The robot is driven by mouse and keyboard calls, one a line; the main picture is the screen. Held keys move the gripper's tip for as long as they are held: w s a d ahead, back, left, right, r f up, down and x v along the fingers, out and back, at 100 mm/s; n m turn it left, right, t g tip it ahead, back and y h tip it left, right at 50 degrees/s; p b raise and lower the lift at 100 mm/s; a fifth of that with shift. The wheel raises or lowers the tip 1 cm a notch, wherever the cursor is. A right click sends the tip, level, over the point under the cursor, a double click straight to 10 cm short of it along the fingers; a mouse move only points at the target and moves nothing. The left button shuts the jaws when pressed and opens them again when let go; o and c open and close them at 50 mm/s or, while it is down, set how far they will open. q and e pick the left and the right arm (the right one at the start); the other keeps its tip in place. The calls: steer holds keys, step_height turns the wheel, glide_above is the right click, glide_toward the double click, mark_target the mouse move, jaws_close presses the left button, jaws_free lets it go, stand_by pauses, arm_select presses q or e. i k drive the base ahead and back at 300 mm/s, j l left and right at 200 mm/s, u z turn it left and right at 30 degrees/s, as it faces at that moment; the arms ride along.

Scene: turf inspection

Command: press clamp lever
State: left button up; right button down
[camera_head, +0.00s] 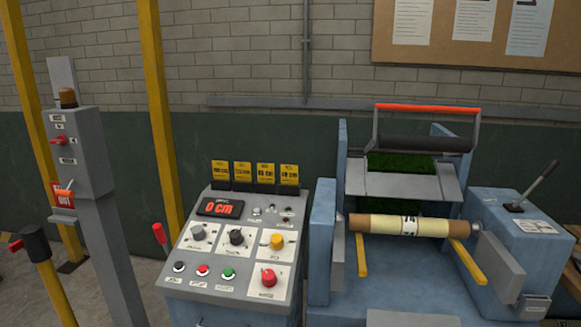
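A blue machine (325,235) stands at the right. A red-topped bar handle (440,107) rises over its dark roller (425,143), above a strip of green turf (400,163). A black lever (537,184) tilts up to the right from a slot on the blue box at the machine's right. A red-tipped lever (160,234) stands at the left side of the control console. I cannot tell from labels which of these is the clamp lever. Neither of my grippers is in view.
The grey console (215,262) has knobs, buttons and a display reading 0 CM. A tan roll (385,224) spans the machine above two yellow arms. A grey post with a control box (82,150) and yellow poles stand at the left.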

mark_target(552, 166)
steer(key=z, duration=1.5)
steer(key=i+l+u, duration=0.3)
steer(key=i+l, duration=0.2)
steer(key=i+l+u, duration=0.1)
steer(key=i+l, duration=0.15)
steer(key=i+l+u, duration=0.15)
steer(key=l, duration=0.3)
steer(key=i+l+u, duration=0.3)
steer(key=l, duration=0.45)
steer(key=i+l+u, duration=0.15)
steer(key=l, duration=0.25)
steer(key=i, duration=0.1)
